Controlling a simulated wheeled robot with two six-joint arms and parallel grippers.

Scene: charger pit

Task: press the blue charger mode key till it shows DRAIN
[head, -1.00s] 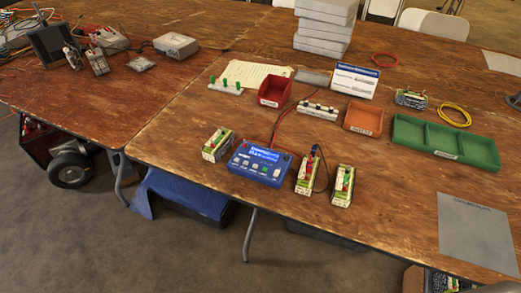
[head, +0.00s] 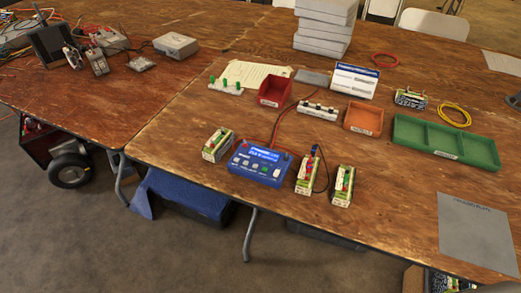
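The blue charger (head: 259,163) sits on the wooden table, left of the middle in the head view. Its lit blue screen (head: 263,155) shows white text too small to read, so I cannot tell which mode it shows. A row of small keys runs along its front face, below the screen. I cannot make out which key is the mode key. Red and dark leads run from the back of the charger. Neither of my grippers is in view, and nothing covers the charger.
Battery packs (head: 218,145) stand on both sides of the charger, with two to its right (head: 342,185). Behind are a red bin (head: 274,90), an orange bin (head: 363,119) and a green tray (head: 446,143). A grey mat (head: 474,231) lies at right. The table's front edge is clear.

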